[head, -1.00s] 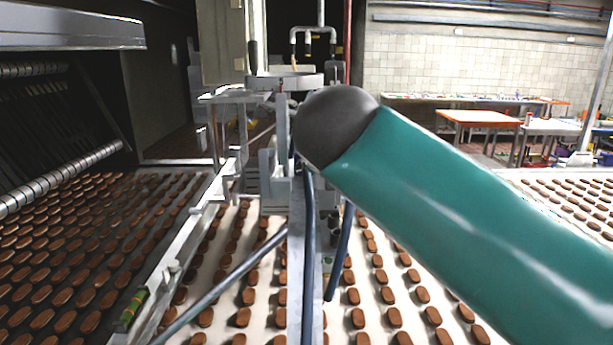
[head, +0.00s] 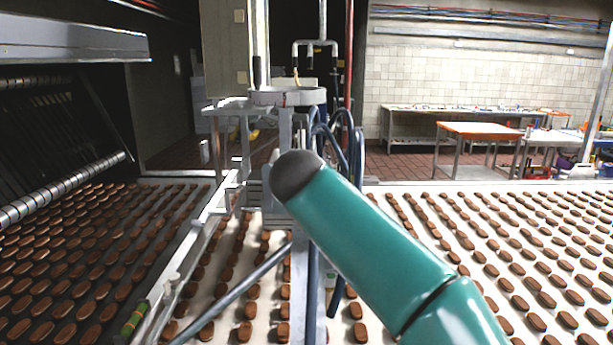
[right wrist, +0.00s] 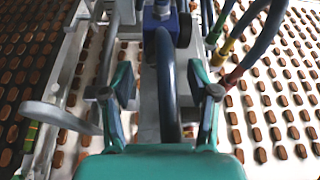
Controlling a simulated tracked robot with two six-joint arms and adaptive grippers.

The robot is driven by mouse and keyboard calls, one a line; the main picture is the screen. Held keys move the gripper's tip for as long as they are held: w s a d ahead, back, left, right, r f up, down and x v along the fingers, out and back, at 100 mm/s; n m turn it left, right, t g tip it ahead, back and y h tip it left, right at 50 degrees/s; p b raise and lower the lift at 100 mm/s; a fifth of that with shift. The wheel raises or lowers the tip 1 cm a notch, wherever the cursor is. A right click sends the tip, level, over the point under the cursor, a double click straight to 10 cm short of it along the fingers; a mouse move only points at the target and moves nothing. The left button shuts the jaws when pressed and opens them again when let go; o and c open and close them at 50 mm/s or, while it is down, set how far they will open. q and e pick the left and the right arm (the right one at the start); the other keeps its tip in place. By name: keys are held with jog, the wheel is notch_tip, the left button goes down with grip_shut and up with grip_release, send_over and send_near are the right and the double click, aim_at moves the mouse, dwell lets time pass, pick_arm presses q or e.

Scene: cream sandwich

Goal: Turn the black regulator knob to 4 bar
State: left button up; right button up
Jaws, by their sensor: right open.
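My right gripper (right wrist: 160,78) is open in the right wrist view, its two teal and dark fingers apart. A thick dark hose (right wrist: 167,85) runs lengthwise between the fingers and is not gripped. Beyond the fingertips, at the top middle, is a blue fitting (right wrist: 161,24) with a dark rounded part (right wrist: 183,30) at its right side. I cannot tell whether that dark part is the black regulator knob, and no pressure reading is legible. In the head view my teal right arm covers much of the machine's middle and hides my right gripper. My left gripper is not in view.
Dark blue hoses (head: 358,150) loop right of the metal frame (head: 287,130). In the right wrist view, hoses with coloured collars (right wrist: 222,50) stand right of the gripper. Conveyor belts carry rows of brown biscuits (head: 520,302).

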jog(key=shift+p+x, duration=0.4)
jog(key=shift+x, duration=1.15)
grip_shut()
jog(key=shift+d+m+y, duration=0.15)
jog(key=shift+m+y, duration=0.55)
jog(key=shift+m, duration=0.3)
jog(key=shift+m+y, duration=0.6)
jog(key=shift+m, duration=0.4)
grip_release()
